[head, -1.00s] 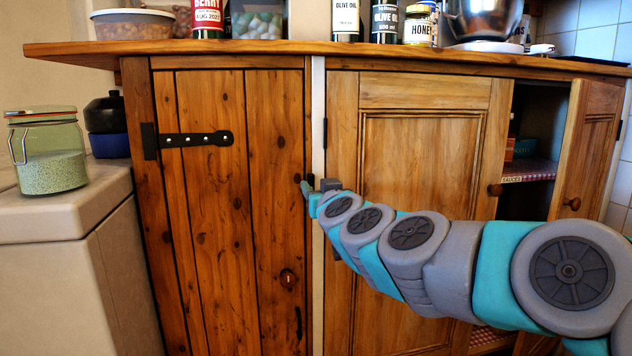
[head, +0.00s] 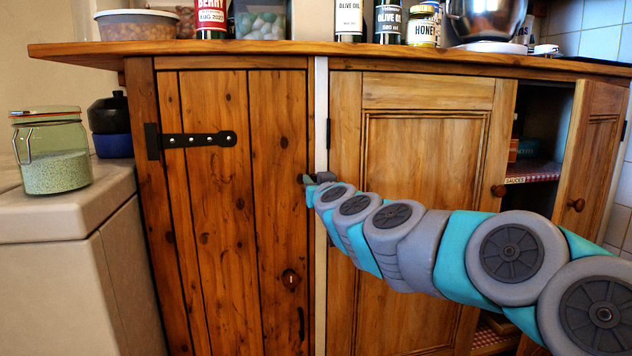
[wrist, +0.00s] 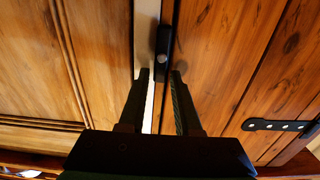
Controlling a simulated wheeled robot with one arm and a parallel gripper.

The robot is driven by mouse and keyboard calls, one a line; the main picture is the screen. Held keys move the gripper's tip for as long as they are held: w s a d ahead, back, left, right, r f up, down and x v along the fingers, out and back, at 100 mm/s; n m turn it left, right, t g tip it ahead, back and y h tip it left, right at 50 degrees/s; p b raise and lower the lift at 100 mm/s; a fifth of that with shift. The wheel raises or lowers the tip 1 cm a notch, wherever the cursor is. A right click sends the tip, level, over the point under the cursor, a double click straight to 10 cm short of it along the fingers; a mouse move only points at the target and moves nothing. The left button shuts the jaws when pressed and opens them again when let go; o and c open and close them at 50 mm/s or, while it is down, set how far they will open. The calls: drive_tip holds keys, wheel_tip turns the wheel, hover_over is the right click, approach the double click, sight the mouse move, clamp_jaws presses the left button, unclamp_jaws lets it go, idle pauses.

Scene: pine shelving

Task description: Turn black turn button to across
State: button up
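The black turn button (wrist: 165,42) shows in the wrist view as a dark upright bar with a grey screw head. It lies lengthwise along the seam between the white post (wrist: 147,32) and the plank door (wrist: 222,55). My gripper (wrist: 160,74) is open, with one finger on each side of the button's near end. Whether either finger touches it I cannot tell. In the head view my gripper (head: 311,180) is at the right edge of the plank door and hides most of the button.
A black strap hinge (head: 198,140) crosses the plank door's upper left. A panelled door (head: 425,150) is right of the post, and another door (head: 592,150) stands open at far right. The worktop (head: 250,48) with jars overhangs above. A glass jar (head: 50,160) stands at left.

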clamp_jaws()
drive_tip(key=shift+m, duration=0.3)
drive_tip(key=f+m, duration=0.1)
drive_tip(key=m, duration=0.4)
drive_tip(key=d+f+m+b, duration=0.1)
drive_tip(key=m, duration=0.5)
drive_tip(key=d+m, duration=0.1)
drive_tip(key=m, duration=0.5)
drive_tip(key=shift+w+d+f, duration=0.15)
drive_tip(key=shift+w+f, duration=0.2)
drive_tip(key=shift+f, duration=0.05)
drive_tip(key=shift+m, duration=0.3)
drive_tip(key=shift+o, duration=1.8)
unclamp_jaws()
drive_tip(key=shift+d, duration=0.1)
